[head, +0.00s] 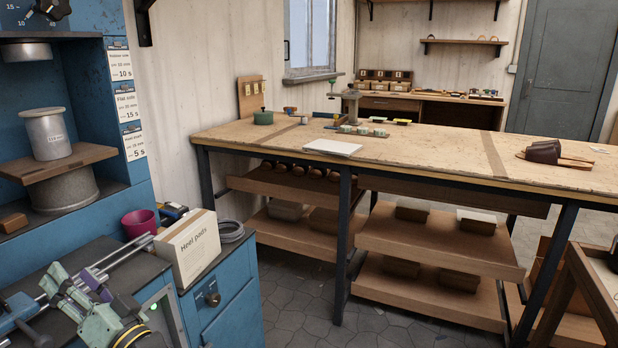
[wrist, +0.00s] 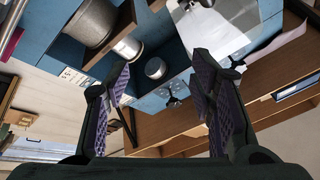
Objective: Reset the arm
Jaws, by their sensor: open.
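My gripper (wrist: 162,72) shows in the wrist view with its two dark, purple-padded fingers spread wide apart. Nothing is between the fingers. Beyond them the view takes in blue cabinet panels, metal cylinders (wrist: 155,68) and brown wooden boards, all at a tilt. The fingers appear clear of these things, though the exact distance cannot be told.
A blue machine with a metal cylinder (head: 48,134) stands at the left. In front are a Heel pads box (head: 188,248), a magenta cup (head: 138,223) and a railed fixture (head: 98,310). A long workbench (head: 430,150) crosses the middle, with grey floor before it.

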